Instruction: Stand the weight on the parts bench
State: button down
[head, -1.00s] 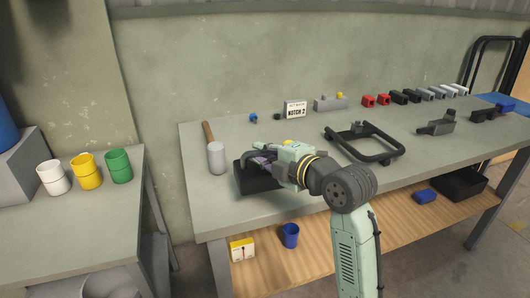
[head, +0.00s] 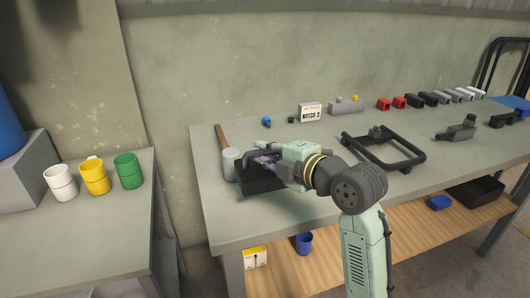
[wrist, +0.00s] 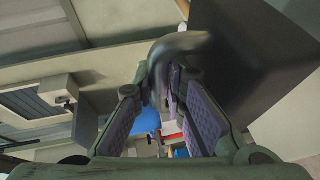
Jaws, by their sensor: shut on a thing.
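The weight (head: 262,184) is a dark block with a handle, at the left end of the long grey-topped bench (head: 330,205) in the head view. In the wrist view the curved handle (wrist: 178,45) runs between the two fingers (wrist: 160,85), and the dark block (wrist: 250,60) fills the upper right. The weight appears upright. I cannot tell whether its underside touches the bench top. A second bench (head: 85,225) stands at the left. No label shows which one is the parts bench.
A mallet (head: 230,164) lies close left of the weight. White, yellow and green cups (head: 95,179) line the left bench, whose front is clear. A dark frame (head: 383,150) and a notch sign (head: 311,113) are on the long bench. A gap separates the benches.

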notch_tip(320, 180, down, 6)
jog(key=b, duration=0.7)
jog(key=shift+f+b, duration=0.55)
jog(key=shift+b, duration=0.15)
dwell(0.6)
jog(key=c, duration=1.8)
grip_release()
jog(key=shift+o, duration=1.2)
jog(key=shift+f, duration=0.15)
jog(key=v, duration=1.2)
